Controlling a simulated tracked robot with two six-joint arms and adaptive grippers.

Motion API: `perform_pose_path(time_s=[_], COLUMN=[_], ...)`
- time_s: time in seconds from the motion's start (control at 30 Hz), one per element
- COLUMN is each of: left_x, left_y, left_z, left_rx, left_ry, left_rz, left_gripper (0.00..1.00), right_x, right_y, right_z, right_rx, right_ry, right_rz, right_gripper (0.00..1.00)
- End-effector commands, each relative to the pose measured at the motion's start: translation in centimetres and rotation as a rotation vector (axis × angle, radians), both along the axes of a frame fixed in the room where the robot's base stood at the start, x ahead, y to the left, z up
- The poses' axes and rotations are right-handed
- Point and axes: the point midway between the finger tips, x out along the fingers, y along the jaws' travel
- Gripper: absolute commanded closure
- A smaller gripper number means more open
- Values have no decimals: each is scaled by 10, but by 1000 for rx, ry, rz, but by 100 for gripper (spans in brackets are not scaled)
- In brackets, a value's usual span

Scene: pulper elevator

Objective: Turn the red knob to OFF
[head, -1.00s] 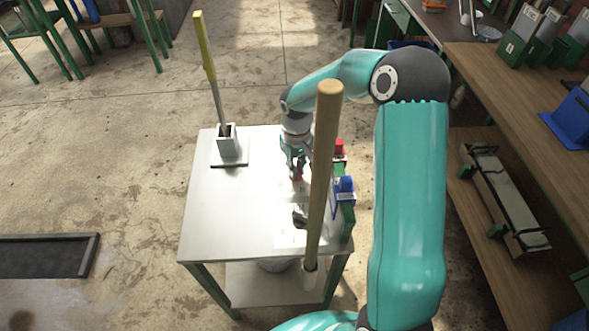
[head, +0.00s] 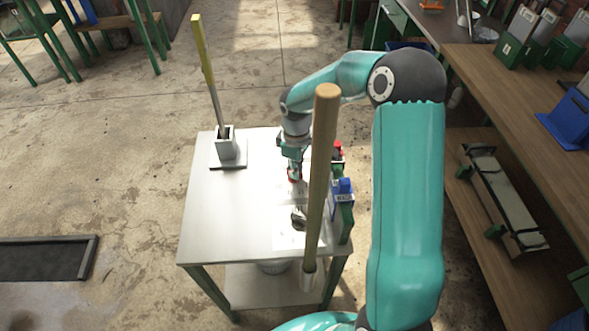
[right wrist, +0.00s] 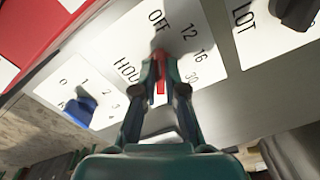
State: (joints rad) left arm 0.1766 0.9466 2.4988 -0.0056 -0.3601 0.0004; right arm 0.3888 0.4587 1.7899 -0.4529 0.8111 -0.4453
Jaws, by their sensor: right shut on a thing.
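The red knob (right wrist: 160,86) is on a white plate (right wrist: 208,32) marked OFF, 12, 16 and 30. In the right wrist view my right gripper (right wrist: 161,66) is shut on the knob, one finger on each side. A narrow red strip shows between the fingers, running roughly up and down. OFF is printed above it in that picture. The fingers partly hide the knob, so I cannot tell exactly which mark it points to. In the head view the right gripper (head: 294,166) reaches down to the table, with red at its tips. My left gripper is out of view.
A blue knob (right wrist: 80,110) and a dark knob (right wrist: 296,10) flank the red one.

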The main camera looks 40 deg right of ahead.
Motion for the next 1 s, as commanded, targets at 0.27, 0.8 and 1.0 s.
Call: perform_pose_path(time_s=[0.27, 0.8, 1.0], left_x=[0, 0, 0], left_y=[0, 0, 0], left_z=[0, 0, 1], left_rx=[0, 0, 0], left_ry=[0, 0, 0], left_rz=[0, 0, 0], left_gripper=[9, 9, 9], right_x=[4, 1, 2], right_y=[-1, -1, -1], right_z=[3, 1, 14], right_rx=[-4, -2, -3], right_ry=[-15, -5, -6], right_rz=[7, 4, 4], right_gripper=[100, 65, 65])
